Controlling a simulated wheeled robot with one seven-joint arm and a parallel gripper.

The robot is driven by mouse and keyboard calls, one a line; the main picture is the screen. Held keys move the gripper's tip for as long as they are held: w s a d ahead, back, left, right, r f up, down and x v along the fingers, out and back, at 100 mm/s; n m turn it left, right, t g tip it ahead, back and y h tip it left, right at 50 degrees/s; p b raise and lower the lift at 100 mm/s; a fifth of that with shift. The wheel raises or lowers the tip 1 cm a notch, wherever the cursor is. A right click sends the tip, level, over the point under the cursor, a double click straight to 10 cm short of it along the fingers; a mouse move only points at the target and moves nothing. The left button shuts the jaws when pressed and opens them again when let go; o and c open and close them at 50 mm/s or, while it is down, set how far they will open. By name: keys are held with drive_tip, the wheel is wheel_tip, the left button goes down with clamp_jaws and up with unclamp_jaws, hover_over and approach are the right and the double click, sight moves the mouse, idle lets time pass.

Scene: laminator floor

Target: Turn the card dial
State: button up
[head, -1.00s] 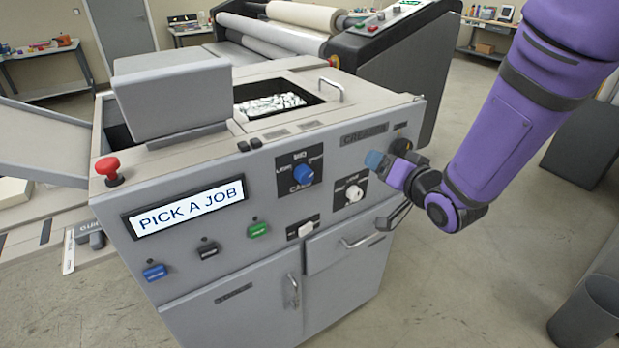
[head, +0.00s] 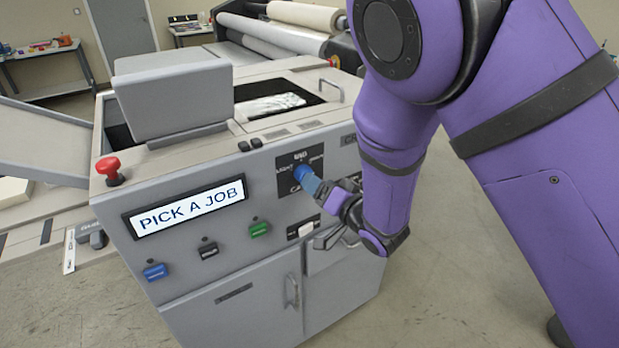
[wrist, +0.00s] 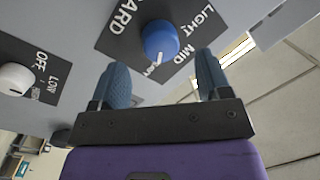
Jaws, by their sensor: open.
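The card dial is a round blue knob (wrist: 160,41) on a black plate marked LIGHT, MID and CARD in the wrist view. A pale pointer mark on the knob's rim lies near the MID label. In the head view the blue knob (head: 301,173) shows just beyond my fingertips. My gripper (wrist: 163,75) is open, its two blue fingers spread just short of the knob and apart from it in the wrist view. My gripper (head: 318,187) also shows in the head view, where my arm hides the panel's right part.
A white knob (wrist: 16,79) marked OFF and LOW sits beside the dial plate. The panel has a screen (head: 185,207) reading PICK A JOB, a red stop button (head: 109,168), and blue, black and green buttons. A drawer handle lies below my gripper.

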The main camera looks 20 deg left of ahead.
drive_tip(key=shift+x, duration=2.1)
drive_tip(key=c, duration=0.9)
